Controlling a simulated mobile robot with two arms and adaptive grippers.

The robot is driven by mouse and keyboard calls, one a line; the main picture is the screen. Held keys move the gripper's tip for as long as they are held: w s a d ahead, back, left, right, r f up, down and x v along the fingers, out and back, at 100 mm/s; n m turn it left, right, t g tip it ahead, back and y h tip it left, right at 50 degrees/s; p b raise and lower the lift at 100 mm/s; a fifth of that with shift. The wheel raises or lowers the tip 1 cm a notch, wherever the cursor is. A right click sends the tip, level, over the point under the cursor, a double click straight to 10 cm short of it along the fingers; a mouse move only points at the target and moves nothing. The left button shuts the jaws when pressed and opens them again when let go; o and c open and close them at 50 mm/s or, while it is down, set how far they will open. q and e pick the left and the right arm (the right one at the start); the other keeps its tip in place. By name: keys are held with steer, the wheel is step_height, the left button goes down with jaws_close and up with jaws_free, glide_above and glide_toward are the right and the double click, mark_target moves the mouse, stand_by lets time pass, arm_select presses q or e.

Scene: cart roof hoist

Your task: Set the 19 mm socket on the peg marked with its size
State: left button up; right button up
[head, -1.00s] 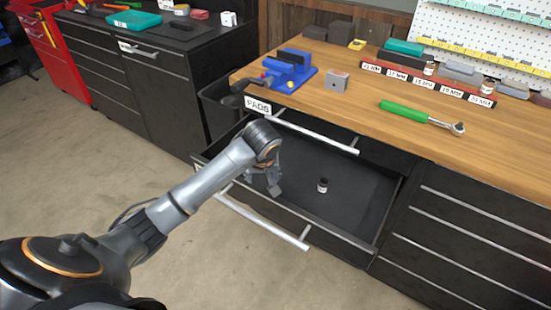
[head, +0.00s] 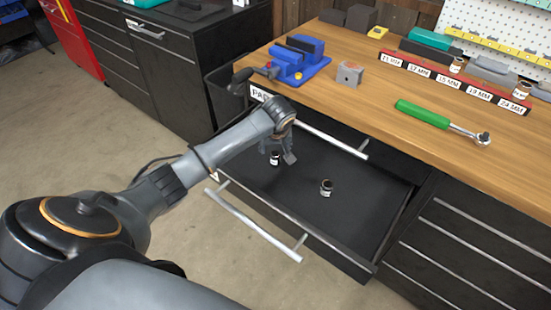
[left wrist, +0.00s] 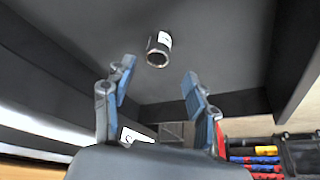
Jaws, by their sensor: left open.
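Two small dark sockets with white bands stand in the open drawer (head: 350,222): one (head: 274,158) at my left gripper (head: 277,154), the other (head: 326,188) farther right in the open. Their size marks are too small to read. My left gripper is open and empty, pointing down into the drawer. In the left wrist view a shiny socket (left wrist: 158,50) with a white label lies beyond the gap between the two fingers (left wrist: 157,78), touching neither. The red rack (head: 432,72) on the bench has size labels, including 19 MM (head: 479,93). My right gripper is out of view.
Sockets (head: 457,64) and (head: 521,90) stand on the rack near the 15 and 24 MM labels. A green-handled ratchet (head: 425,113), a grey block (head: 349,74) and a blue vise (head: 298,60) are on the bench. The drawer's walls and handle (head: 250,225) surround the gripper's space.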

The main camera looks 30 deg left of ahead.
mark_target(275, 153)
arm_select(q)
steer(key=x, duration=0.6)
steer(key=shift+w+d, duration=0.15)
steer(key=shift+d, duration=0.05)
jaws_close()
